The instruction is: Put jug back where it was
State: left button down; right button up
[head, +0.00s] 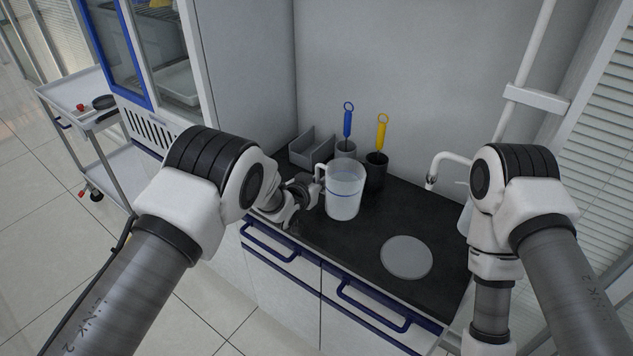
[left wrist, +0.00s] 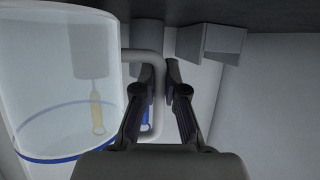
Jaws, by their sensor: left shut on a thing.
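The jug (head: 345,191) is clear with a blue line around it and stands upright at the black counter, left of its middle. I cannot tell whether its base touches the counter. My left gripper (head: 313,190) is at the jug's left side, shut on its handle. In the left wrist view the jug (left wrist: 62,85) fills the left side, and its pale handle lies between the fingers of my left gripper (left wrist: 158,100). A round grey disc (head: 406,257) lies flat on the counter to the right of the jug. My right gripper does not show.
A grey open bin (head: 312,148) is at the back left. A white tap (head: 447,160) is at the right. The counter's front middle is clear.

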pick_arm(q)
jog(key=shift+s+f+b, duration=0.25)
jog(key=shift+f+b, duration=0.05)
jog(key=shift+f, duration=0.4)
jog(key=shift+w, duration=0.15)
jog(key=c, duration=1.2)
grip_release()
jog(key=shift+f, duration=0.15)
jog(key=p+v, duration=0.3)
jog(key=r+p+v, duration=0.1)
jog(key=p+v, duration=0.2)
jog(key=v, duration=0.1)
jog(key=shift+w+p, duration=0.15)
jog(key=shift+p, duration=0.25)
jog(key=p+v, duration=0.1)
jog(key=v, duration=0.1)
jog(key=f+p+v, duration=0.1)
jog(key=v, duration=0.2)
jog(key=shift+s, duration=0.3)
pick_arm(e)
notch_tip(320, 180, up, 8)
